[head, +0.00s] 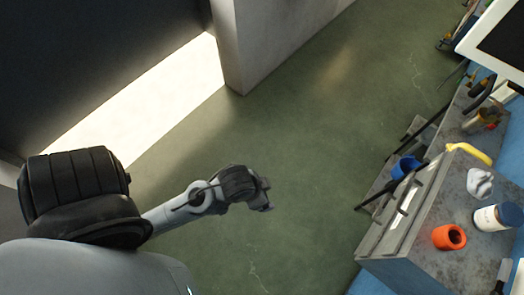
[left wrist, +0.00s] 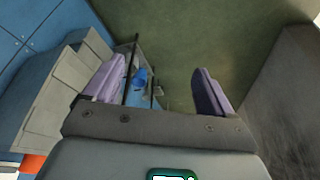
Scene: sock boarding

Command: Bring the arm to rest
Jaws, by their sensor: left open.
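My left arm reaches out over the green floor in the head view, and its gripper (head: 266,197) is at the end, well left of the workbench. In the left wrist view the left gripper (left wrist: 155,88) has its two purple-grey fingers wide apart with nothing between them. It is open and empty. The floor and the side of the bench show beyond the fingers. My right gripper is in neither view.
A grey workbench (head: 395,235) stands at the right, with an orange cup (head: 449,237), a white jar (head: 497,217), a crumpled whitish item (head: 479,183) and a yellow handle (head: 469,152) on it. A blue container (head: 405,167) is beside it. A concrete pillar (head: 262,45) stands at the top. The floor (head: 310,150) between is clear.

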